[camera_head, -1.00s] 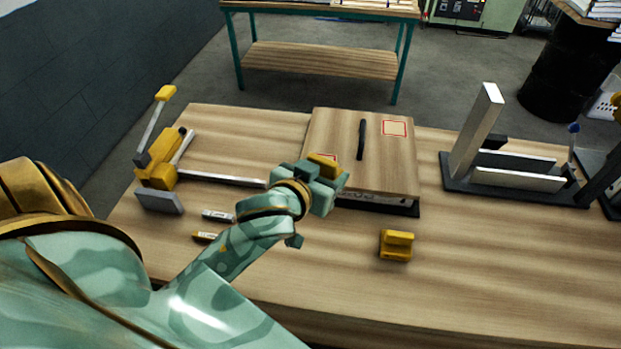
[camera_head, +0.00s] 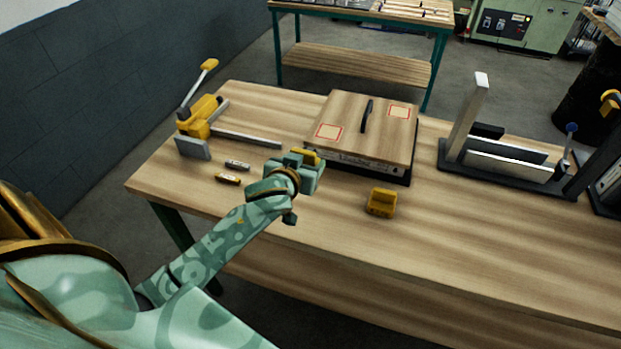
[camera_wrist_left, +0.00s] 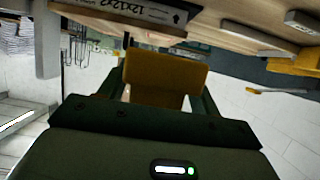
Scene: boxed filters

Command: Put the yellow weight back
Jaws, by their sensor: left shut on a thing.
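My left gripper (camera_head: 306,172) is shut on a yellow weight (camera_head: 305,156), just off the near left corner of the flat box. The held weight fills the middle of the left wrist view (camera_wrist_left: 165,78), between the fingers. A second yellow weight (camera_head: 381,201), block-shaped with a notch, stands on the bench in front of the box. The box (camera_head: 345,165) has a wood-coloured top with a black strip (camera_head: 366,115) and two red-outlined squares, one near left (camera_head: 329,132) and one far right (camera_head: 399,112). Both squares are bare. My right gripper is out of view.
A yellow and grey clamp tool (camera_head: 200,120) stands at the back left, its bar reaching toward the box. Two small markers (camera_head: 237,165) (camera_head: 228,179) lie below it. A dark-based metal rack (camera_head: 505,163) stands right. The bench's (camera_head: 480,250) front right is clear.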

